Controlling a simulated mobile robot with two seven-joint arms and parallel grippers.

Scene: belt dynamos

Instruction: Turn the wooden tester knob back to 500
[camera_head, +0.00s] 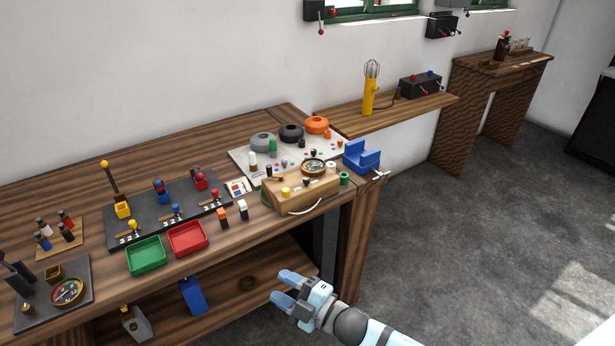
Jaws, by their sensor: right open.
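The wooden tester (302,192) is a light wood box at the front right of the bench. A round dial gauge (314,166) stands on its top. Small knobs sit along its top, one of them yellow (286,191); the knob's setting and its numbers are too small to read. A pale cable loops over the tester's front. My right gripper (284,289) is open and empty. It is below and in front of the bench top, clear of the tester. My left gripper does not show.
Green (146,257) and red (188,239) trays lie left of the tester. Behind it is a pale board (240,160) with grey, black and orange rings. A blue holder (361,157) stands at its right. Open floor (470,230) lies to the right.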

